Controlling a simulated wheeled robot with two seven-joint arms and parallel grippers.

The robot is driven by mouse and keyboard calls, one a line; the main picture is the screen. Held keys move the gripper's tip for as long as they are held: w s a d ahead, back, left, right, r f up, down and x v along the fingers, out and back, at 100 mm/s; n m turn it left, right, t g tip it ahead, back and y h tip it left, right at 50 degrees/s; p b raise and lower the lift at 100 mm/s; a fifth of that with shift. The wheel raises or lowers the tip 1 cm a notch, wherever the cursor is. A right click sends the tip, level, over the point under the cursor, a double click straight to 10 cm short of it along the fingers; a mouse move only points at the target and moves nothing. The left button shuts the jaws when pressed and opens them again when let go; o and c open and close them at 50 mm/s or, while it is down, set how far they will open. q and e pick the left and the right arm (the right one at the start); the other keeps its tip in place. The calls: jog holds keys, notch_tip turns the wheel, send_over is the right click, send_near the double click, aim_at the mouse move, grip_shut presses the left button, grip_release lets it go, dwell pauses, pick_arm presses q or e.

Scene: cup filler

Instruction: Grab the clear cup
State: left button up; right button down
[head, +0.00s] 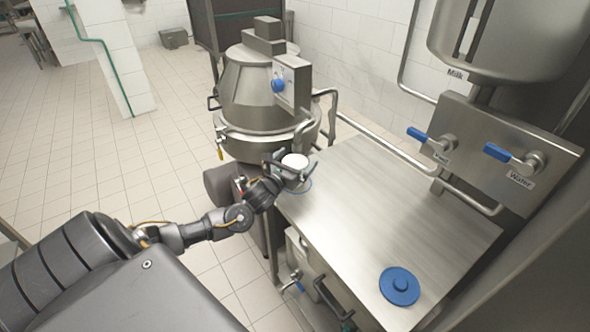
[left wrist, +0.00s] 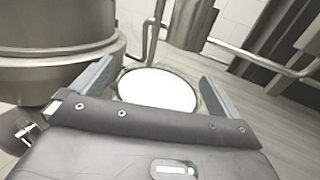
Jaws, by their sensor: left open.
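The clear cup (head: 295,161) stands at the far left corner of the steel table, with a white, round top surface. A blue ring shows around or below its base. My left gripper (head: 289,170) is open at the cup, with its fingers on either side. In the left wrist view the cup's white top (left wrist: 158,90) lies between the two spread fingers. I cannot tell whether either finger touches it. The gripper hides part of the cup's lower side. My right gripper is not in view.
The steel table (head: 365,215) is mostly bare. A blue lid (head: 399,286) lies near its front right. A large steel kettle (head: 266,95) stands just behind the gripper. Taps labelled Water (head: 513,158) and another tap (head: 432,144) jut out at the right, below a Milk tank (head: 510,45).

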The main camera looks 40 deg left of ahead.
pick_arm(q)
jog(key=c, duration=0.9)
jog(key=shift+c, duration=0.9)
jog(key=shift+r, duration=0.15)
